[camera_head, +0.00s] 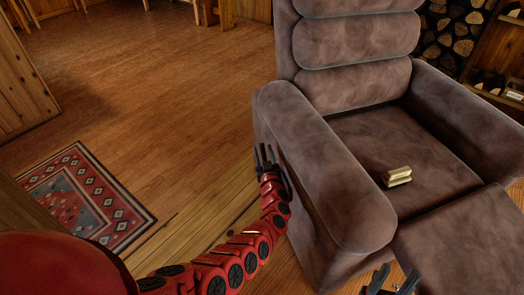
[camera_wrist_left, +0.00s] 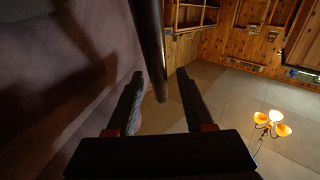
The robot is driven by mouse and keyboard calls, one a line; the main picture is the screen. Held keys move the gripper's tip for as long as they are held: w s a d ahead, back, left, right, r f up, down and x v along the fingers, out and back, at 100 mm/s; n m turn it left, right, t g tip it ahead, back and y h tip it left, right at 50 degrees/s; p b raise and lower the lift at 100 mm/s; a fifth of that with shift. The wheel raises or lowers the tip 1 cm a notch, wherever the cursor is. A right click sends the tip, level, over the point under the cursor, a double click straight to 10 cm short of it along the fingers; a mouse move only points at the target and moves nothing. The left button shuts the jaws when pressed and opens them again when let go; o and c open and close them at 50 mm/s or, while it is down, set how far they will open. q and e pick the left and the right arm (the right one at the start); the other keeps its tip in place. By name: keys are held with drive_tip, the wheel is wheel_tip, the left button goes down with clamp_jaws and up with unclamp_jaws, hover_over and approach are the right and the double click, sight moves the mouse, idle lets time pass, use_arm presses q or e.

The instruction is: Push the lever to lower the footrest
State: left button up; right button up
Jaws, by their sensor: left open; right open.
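The brown recliner (camera_head: 350,190) stands at the right in the head view, with its footrest (camera_head: 465,245) extended in front of the seat. The lever, a dark rod (camera_wrist_left: 152,45), shows in the left wrist view beside the recliner's side (camera_wrist_left: 60,80). My left gripper (camera_head: 266,156) is open beside the outer side of the near armrest. In the wrist view the rod's end appears between its fingers (camera_wrist_left: 160,75); I cannot tell whether they touch. The lever is not discernible in the head view. My right gripper (camera_head: 393,281) is open and empty near the footrest, at the bottom edge.
A small yellowish object (camera_head: 397,176) lies on the seat. A patterned rug (camera_head: 80,200) lies on the wooden floor at the left. The floor (camera_head: 160,100) left of the recliner is clear. Firewood (camera_head: 450,35) is stacked behind it. A lit lamp (camera_wrist_left: 272,122) shows in the wrist view.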

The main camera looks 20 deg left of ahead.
use_arm(q)
drive_tip(key=shift+w+a+f+b, duration=0.2)
drive_tip(key=shift+w+b, duration=0.1)
drive_tip(key=shift+w, duration=0.25)
drive_tip(key=shift+r+b+x, duration=0.2)
drive_tip(key=shift+b+x, duration=0.25)
drive_tip(key=shift+x, duration=0.5)
drive_tip(key=shift+s, duration=0.1)
clamp_jaws()
idle(0.3)
